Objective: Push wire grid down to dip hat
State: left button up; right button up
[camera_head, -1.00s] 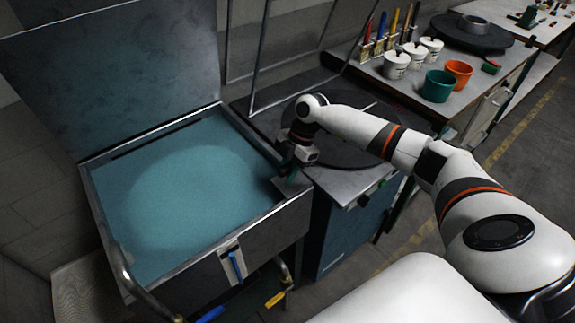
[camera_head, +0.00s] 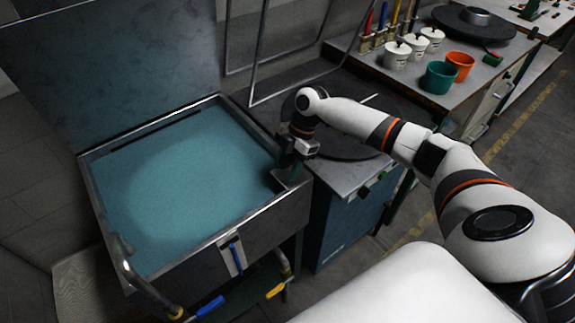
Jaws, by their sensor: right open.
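A rectangular metal tank (camera_head: 215,223) filled with teal liquid (camera_head: 180,180) stands at the left, its grey lid (camera_head: 110,75) raised behind it. No wire grid or hat can be made out in or above the liquid. My right gripper (camera_head: 288,176) is at the tank's right front corner, pointing down near the rim. It is small and dark, and I cannot tell if it touches the tank; its jaws are open and hold nothing visible. My left gripper is not in view.
A blue cabinet (camera_head: 345,225) with a dark round plate (camera_head: 345,135) stands right of the tank. Beyond it, a bench holds white pots (camera_head: 397,55), a teal pot (camera_head: 439,77) and an orange pot (camera_head: 459,66). A curved metal bar (camera_head: 125,265) rises at the tank's front left.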

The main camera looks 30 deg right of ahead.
jog(key=b+v, duration=0.1)
jog(key=v, duration=1)
jog(key=shift+d+r+b, duration=0.15)
jog(key=shift+r+b, duration=0.15)
jog(key=shift+r, duration=0.05)
